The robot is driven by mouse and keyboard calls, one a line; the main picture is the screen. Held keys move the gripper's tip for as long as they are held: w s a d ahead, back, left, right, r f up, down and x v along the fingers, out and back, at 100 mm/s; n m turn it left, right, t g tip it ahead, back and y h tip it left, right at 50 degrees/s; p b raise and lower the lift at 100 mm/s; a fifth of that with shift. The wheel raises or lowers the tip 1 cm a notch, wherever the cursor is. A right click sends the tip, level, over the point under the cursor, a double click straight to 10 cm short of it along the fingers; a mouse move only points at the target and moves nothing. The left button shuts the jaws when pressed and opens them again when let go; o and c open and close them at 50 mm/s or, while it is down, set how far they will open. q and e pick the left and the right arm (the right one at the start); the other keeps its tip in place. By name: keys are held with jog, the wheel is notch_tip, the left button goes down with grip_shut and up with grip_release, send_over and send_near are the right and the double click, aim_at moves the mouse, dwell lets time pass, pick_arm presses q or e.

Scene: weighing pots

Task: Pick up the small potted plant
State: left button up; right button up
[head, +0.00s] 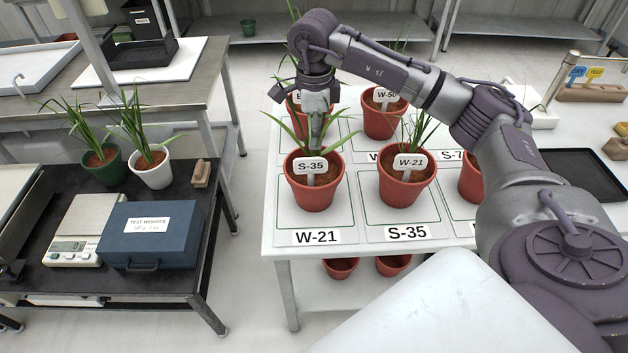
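A red pot with a plant and a tag S-35 (314,192) stands upright on the near-left square marked W-21. To its right, a red pot tagged W-21 (407,190) stands on the square marked S-35. More red potted plants stand behind, one tagged W-50 (383,122). My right gripper (315,140) points down over the S-35 pot, among its leaves and just above its tag. Leaves and the steep view hide whether its fingers are apart or touch anything. My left gripper is not in view.
The pots stand on a white table (283,243). On the dark cart at left are a green pot (106,170), a white pot (152,172), a scale (82,232) and a blue case (150,236). A black tray (580,176) lies at right.

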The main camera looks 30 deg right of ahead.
notch_tip(320, 180, down, 9)
jog(key=shift+r+p, duration=0.2)
jog(key=shift+p, duration=0.15)
grip_shut()
jog(key=shift+w+r, duration=0.1)
jog(key=shift+r, duration=0.05)
